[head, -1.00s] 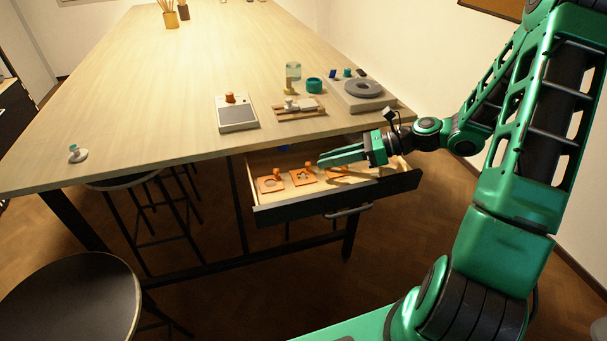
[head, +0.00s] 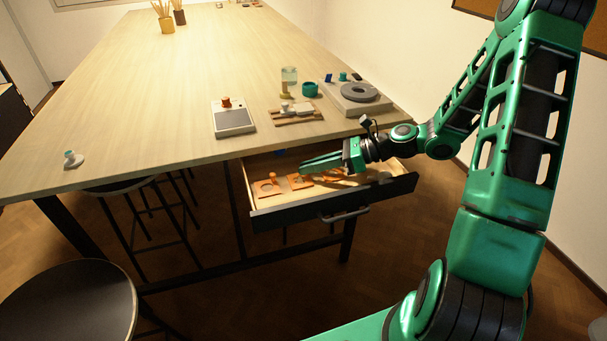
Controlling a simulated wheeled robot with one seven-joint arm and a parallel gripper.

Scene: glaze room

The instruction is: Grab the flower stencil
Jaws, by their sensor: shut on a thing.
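Several orange stencils with knobs lie in the open drawer (head: 335,207) under the table. The left one (head: 266,191) has a round-looking cutout. The middle one (head: 299,182), whose cutout looked flower-like earlier, is partly covered by my gripper's fingers. My gripper (head: 303,164) reaches in from the right, level, with its green fingertips shut at the knob of the middle stencil. The fingers hide the knob. The stencil still appears low in the drawer, and I cannot tell whether it touches the bottom. A third stencil (head: 331,179) is partly hidden behind the fingers.
The tabletop edge overhangs the drawer's back. On the table are a grey-topped scale (head: 233,119), a wooden board with a tool (head: 297,114), a teal cup (head: 310,90) and a banding wheel (head: 359,95). A stool (head: 68,300) stands front left.

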